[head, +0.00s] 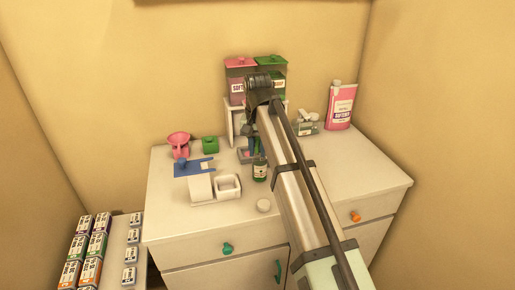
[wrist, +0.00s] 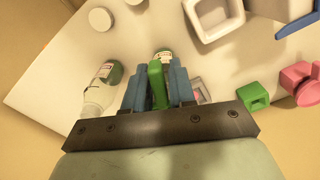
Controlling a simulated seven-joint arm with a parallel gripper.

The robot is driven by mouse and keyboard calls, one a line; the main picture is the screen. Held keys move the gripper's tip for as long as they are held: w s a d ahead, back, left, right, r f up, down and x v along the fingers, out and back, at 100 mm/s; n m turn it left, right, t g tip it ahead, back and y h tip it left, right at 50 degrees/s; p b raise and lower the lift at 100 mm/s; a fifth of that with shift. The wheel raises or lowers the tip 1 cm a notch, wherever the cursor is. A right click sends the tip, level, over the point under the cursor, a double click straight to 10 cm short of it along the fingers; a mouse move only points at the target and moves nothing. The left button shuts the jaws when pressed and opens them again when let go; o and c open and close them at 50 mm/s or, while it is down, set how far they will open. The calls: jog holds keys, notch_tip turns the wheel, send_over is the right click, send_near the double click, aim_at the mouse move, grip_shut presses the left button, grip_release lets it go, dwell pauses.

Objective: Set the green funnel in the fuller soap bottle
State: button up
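My gripper (wrist: 158,85) has its blue fingers shut on a green piece, which looks like the green funnel (wrist: 156,82); its shape is mostly hidden by the fingers. In the head view my gripper (head: 256,150) is above the back middle of the counter, partly behind my arm. I cannot tell the soap levels.
A pink softener bottle (head: 340,106) stands at the back right.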

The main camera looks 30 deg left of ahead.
jog(key=o, duration=0.4)
jog(key=shift+c, duration=0.2)
